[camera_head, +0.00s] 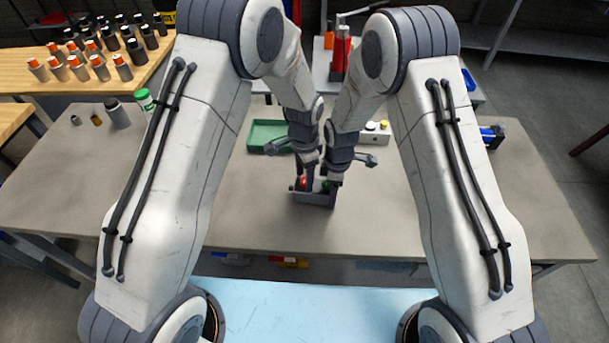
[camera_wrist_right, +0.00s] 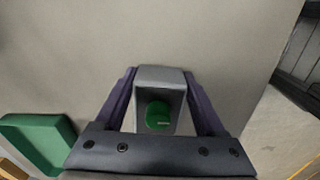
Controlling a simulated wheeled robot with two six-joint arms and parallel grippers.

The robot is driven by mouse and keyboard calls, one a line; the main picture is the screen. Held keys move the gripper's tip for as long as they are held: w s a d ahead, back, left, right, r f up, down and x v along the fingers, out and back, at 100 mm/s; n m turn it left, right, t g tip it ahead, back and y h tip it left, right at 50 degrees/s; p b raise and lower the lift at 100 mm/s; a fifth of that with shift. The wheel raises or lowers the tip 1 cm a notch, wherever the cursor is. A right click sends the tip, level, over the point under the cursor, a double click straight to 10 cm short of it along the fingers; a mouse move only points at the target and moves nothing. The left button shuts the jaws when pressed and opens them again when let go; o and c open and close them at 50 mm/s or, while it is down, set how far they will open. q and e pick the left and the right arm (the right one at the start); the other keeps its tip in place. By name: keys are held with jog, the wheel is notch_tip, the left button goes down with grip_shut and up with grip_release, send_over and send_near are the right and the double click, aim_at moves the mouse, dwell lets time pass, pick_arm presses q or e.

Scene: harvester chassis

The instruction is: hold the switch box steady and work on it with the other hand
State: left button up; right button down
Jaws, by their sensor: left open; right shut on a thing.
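The switch box (camera_head: 314,199) is a small grey box near the middle of the table, with a red button (camera_head: 302,182) on its left part and a green button (camera_head: 325,186) on its right part. My right gripper (camera_head: 335,181) is shut on the box's right end. In the right wrist view its two fingers (camera_wrist_right: 160,100) lie along both sides of the grey box (camera_wrist_right: 160,76), with the green button (camera_wrist_right: 158,115) between them. My left gripper (camera_head: 304,180) is open, low over the red button; its fingertips are partly hidden, and I cannot tell whether they touch it.
A green tray (camera_head: 254,132) lies behind my left gripper. A pale box with buttons (camera_head: 376,136) stands behind my right gripper. Several bottles stand at the left, including a green-capped one (camera_head: 144,100). A blue and black object (camera_head: 492,136) lies at the right. The table's front is clear.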

aim_at(304, 179)
pick_arm(q)
notch_tip(304, 179, up, 12)
jog(key=shift+f, duration=0.15)
dwell(0.4)
